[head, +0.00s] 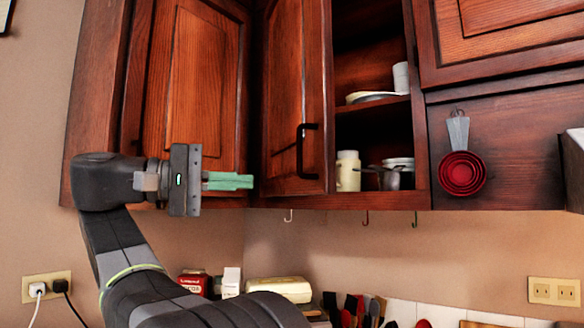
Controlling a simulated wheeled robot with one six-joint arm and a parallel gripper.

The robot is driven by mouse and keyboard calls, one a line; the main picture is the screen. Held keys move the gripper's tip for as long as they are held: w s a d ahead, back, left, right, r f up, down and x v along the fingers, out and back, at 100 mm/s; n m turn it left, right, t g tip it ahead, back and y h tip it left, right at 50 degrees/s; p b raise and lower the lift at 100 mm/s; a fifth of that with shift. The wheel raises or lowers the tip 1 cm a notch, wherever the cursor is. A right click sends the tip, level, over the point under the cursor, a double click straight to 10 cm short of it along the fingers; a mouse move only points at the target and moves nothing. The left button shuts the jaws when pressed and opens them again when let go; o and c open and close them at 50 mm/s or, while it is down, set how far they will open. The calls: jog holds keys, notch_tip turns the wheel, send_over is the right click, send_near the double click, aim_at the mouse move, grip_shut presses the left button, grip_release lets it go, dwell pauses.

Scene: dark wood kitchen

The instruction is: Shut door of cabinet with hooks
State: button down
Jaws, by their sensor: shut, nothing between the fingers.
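The cabinet with hooks (422,165) hangs at the upper middle in the head view, with several small hooks (365,217) under its bottom edge. Its door (292,90) stands open on the left side, with a black handle (301,152) near its right edge. The shelves inside show to the right of the door. My gripper (250,181) is shut and empty. Its green fingers point right, in front of the left cabinet and left of the open door. They appear apart from the door, though depth is hard to tell.
A closed wooden cabinet (195,85) is behind my gripper. Dishes (376,97), a cream jar (348,171) and a pot (387,178) stand inside the open cabinet. Red measuring cups (462,173) hang at right. Utensils and containers (280,290) crowd the counter below.

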aim_at(309, 185)
jog(key=shift+p+x, duration=4.05)
jog(key=shift+x, duration=0.85)
jog(key=shift+s+f, duration=0.1)
jog(key=shift+d, duration=0.5)
jog(key=w+d+n+t+y+b, duration=0.1)
jog(key=w+d+n+t, duration=0.1)
jog(key=w+d, duration=0.4)
jog(key=w+d+n+t+y+b, duration=0.1)
jog(key=w+d+t, duration=0.3)
jog(key=d, duration=1)
jog(key=w+n+y, duration=0.1)
jog(key=w, duration=0.2)
jog(key=shift+w+r, duration=0.15)
jog(key=shift+r, duration=0.05)
jog(key=shift+f+b, duration=0.1)
jog(key=shift+b, duration=0.3)
